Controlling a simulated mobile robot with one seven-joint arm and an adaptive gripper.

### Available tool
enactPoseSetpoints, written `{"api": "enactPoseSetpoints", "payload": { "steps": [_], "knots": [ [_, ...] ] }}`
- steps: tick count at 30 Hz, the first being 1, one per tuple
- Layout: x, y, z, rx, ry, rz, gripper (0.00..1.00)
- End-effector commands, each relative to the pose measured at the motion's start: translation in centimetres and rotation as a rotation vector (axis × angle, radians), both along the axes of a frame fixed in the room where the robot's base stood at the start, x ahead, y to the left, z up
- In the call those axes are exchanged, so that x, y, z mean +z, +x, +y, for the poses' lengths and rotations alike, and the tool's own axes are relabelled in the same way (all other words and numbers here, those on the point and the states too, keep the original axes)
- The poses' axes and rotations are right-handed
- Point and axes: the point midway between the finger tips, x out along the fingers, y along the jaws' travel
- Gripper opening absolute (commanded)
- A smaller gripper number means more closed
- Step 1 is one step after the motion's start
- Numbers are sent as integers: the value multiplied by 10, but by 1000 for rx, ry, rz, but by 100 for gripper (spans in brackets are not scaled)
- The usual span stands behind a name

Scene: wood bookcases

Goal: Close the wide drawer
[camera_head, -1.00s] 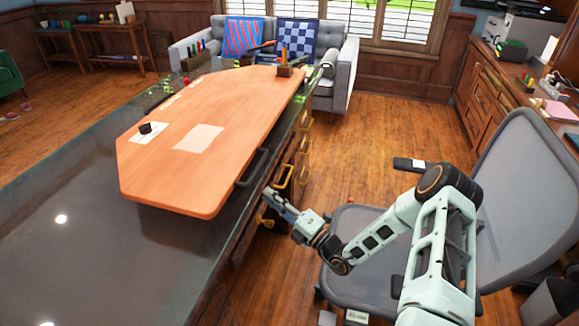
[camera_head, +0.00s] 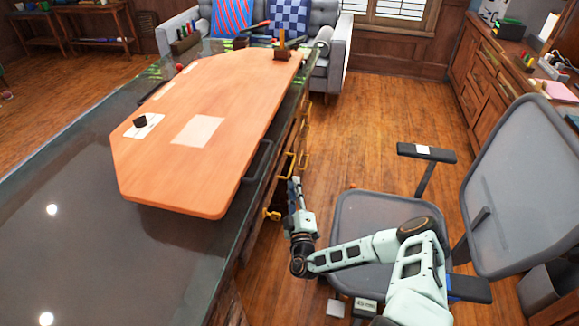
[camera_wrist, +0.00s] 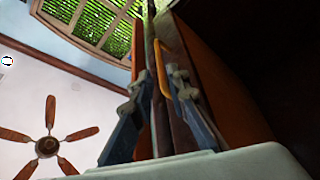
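The desk's right side carries drawer fronts with several gold handles in the head view. The wide drawer cannot be told apart with certainty. One gold handle (camera_head: 288,165) is just beyond my gripper (camera_head: 295,183), and another gold handle (camera_head: 271,214) is nearer, to its left. In the wrist view, my gripper (camera_wrist: 158,100) has its two fingers apart, with a gold handle (camera_wrist: 164,70) on a wooden front close to the right finger. Whether they touch cannot be told. How far any drawer stands out is hard to see.
A large wooden board (camera_head: 215,95) with a dark side handle (camera_head: 257,160) lies on the dark desktop (camera_head: 70,220). A grey office chair (camera_head: 375,210) stands close to the right of my arm. Open wooden floor (camera_head: 370,120) lies beyond it.

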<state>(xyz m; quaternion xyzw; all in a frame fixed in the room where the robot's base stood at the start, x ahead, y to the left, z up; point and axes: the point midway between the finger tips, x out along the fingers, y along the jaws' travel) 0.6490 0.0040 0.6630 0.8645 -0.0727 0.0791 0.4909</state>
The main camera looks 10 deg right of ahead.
Motion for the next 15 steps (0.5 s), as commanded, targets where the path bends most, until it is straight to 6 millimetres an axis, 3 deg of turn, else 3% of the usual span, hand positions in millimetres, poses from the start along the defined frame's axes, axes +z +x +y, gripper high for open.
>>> {"api": "enactPoseSetpoints", "payload": {
  "steps": [9, 15],
  "knots": [
    [13, 58, -2, 2, -4, -4, 15],
    [17, 78, -3, 2, -2, -2, 15]
  ]
}}
